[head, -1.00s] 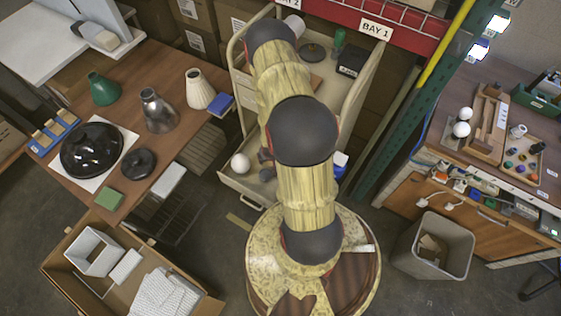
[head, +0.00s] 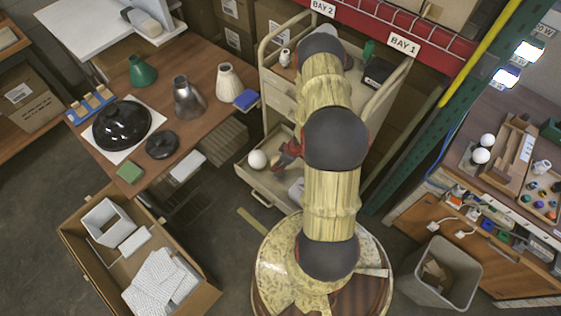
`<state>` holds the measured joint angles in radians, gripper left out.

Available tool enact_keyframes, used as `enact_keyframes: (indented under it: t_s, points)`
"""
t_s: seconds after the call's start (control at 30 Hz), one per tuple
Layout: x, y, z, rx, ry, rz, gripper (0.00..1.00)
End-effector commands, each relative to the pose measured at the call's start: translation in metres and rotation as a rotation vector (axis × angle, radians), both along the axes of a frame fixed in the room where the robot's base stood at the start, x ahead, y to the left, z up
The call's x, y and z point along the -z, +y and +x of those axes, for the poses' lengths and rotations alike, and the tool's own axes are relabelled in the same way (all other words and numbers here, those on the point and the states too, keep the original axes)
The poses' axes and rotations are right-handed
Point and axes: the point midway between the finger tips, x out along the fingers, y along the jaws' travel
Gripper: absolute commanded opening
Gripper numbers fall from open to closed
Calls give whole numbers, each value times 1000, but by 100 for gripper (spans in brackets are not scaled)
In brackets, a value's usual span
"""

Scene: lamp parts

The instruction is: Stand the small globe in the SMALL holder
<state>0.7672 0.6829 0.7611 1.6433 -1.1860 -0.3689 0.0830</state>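A white globe (head: 257,159) lies in the open drawer (head: 270,190) of the cart. Two more white globes, an upper one (head: 487,140) and a lower one (head: 481,155), sit close together on the right bench beside a wooden tray. I cannot tell from this view which globe is the small one. My gripper (head: 287,155) is low over the drawer, right of the globe there and apparently apart from it. My arm hides part of it, and its fingers are too small to read. I cannot make out a holder marked SMALL.
The left table (head: 200,125) carries lamp shades, a black dome (head: 122,125), a black disc and a blue rack (head: 90,105). An open carton (head: 185,290) stands front left and a grey bin (head: 440,275) front right. A green rack post (head: 440,110) stands right of the cart.

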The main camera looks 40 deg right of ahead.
Motion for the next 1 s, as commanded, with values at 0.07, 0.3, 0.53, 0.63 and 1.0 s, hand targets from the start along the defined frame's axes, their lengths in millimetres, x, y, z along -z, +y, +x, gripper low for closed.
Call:
enact_keyframes:
  t_s: [0.07,0.3,0.53,0.63,1.0]
  points:
    - [2,0,-1,-4,-1,0,29]
    - [16,0,-1,-1,0,1,29]
    - [37,0,-1,-1,0,1,29]
    - [44,0,-1,-1,0,1,29]
    - [50,0,-1,0,0,0,29]
